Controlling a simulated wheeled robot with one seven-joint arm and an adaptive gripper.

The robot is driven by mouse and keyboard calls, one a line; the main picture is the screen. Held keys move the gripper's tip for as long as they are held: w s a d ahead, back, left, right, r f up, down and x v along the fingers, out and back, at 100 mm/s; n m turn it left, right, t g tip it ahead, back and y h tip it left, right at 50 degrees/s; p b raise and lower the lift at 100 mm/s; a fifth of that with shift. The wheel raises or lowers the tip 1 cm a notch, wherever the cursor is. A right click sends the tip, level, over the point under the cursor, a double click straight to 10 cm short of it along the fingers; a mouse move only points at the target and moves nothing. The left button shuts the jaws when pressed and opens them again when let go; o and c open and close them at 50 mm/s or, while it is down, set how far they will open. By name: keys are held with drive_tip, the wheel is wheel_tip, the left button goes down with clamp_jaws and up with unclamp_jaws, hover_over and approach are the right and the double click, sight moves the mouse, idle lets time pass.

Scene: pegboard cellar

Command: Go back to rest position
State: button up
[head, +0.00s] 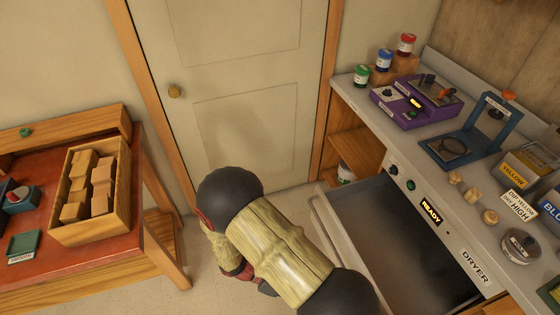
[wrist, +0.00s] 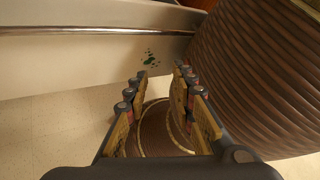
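My gripper (wrist: 161,74) shows in the wrist view with its two rows of finger segments apart and nothing between the tips. It points down toward the floor beside a pale panel with a metal rail. In the head view my arm reaches down in the middle, and my gripper (head: 260,284) is mostly hidden beneath it, low in front of the door and left of the open dryer drawer (head: 318,205). No object shows in its grasp.
The dryer drawer stands pulled out, its panel lit READY (head: 431,212). The right counter (head: 362,108) holds a purple device (head: 400,112), paint jars and wooden knobs. A red-topped bench (head: 120,240) with a crate of blocks (head: 122,212) stands left. The door (head: 245,60) is shut.

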wheel_tip(320, 180, up, 22)
drive_tip(key=w+m+t+y, duration=0.2)
drive_tip(key=w+m+y, duration=0.1)
drive_tip(key=m+y, duration=0.95)
drive_tip(key=s+d+r+m+t, duration=0.1)
drive_tip(key=d+r+m+t, duration=0.2)
drive_tip(key=r, duration=0.6)
drive_tip(key=s+d+r+m+t, duration=0.1)
drive_tip(key=d+r+m+t, duration=0.3)
drive_tip(key=r, duration=0.5)
drive_tip(key=shift+s+d, duration=0.25)
drive_tip(key=shift+d, duration=0.95)
drive_tip(key=shift+d+m, duration=0.15)
drive_tip(key=shift+m, duration=0.1)
